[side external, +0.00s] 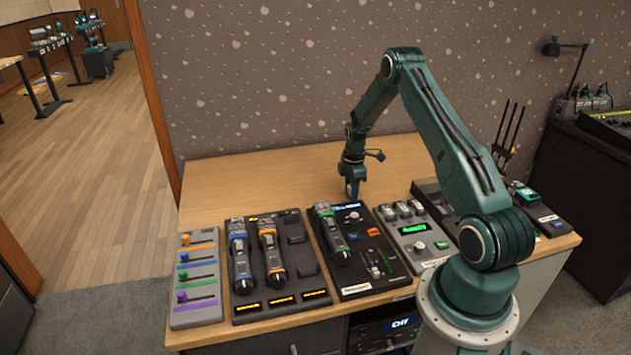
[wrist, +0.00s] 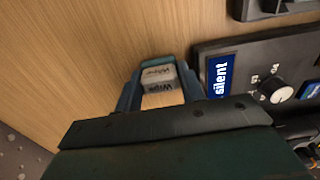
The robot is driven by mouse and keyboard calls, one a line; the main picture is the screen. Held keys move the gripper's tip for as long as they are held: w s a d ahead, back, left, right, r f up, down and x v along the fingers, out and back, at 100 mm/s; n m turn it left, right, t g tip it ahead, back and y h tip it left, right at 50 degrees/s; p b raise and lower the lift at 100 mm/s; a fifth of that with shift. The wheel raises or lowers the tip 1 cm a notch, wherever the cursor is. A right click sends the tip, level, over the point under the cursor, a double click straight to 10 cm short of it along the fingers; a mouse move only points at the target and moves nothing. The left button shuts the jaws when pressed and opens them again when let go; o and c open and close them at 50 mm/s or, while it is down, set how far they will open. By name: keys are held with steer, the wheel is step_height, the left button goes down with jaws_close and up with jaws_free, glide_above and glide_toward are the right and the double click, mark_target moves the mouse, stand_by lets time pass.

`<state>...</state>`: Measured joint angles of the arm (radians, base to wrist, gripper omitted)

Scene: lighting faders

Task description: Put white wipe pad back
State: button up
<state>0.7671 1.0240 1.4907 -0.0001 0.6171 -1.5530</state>
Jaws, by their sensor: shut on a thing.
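The white wipe pad (wrist: 159,79) shows in the wrist view as a small pale block with "Wipe" lettering on it. My gripper (wrist: 156,92) is shut on it, one finger on each side. In the side view my gripper (side external: 352,188) points down at the back of the wooden table, just behind the panel with a microphone on it. The pad is hidden or too small to make out in the side view. I cannot tell whether the pad touches the table.
In the side view, a fader board (side external: 196,312), a microphone dock (side external: 300,262) and a grey box (side external: 400,241) line the front. The table's back left (side external: 250,180) is bare.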

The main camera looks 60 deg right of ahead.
steer(key=shift+f, duration=0.25)
steer(key=o, duration=0.7)
steer(key=shift+c, duration=0.2)
steer(key=shift+r, duration=0.1)
step_height(320, 180, up, 12)
stand_by(0.4)
stand_by(0.4)
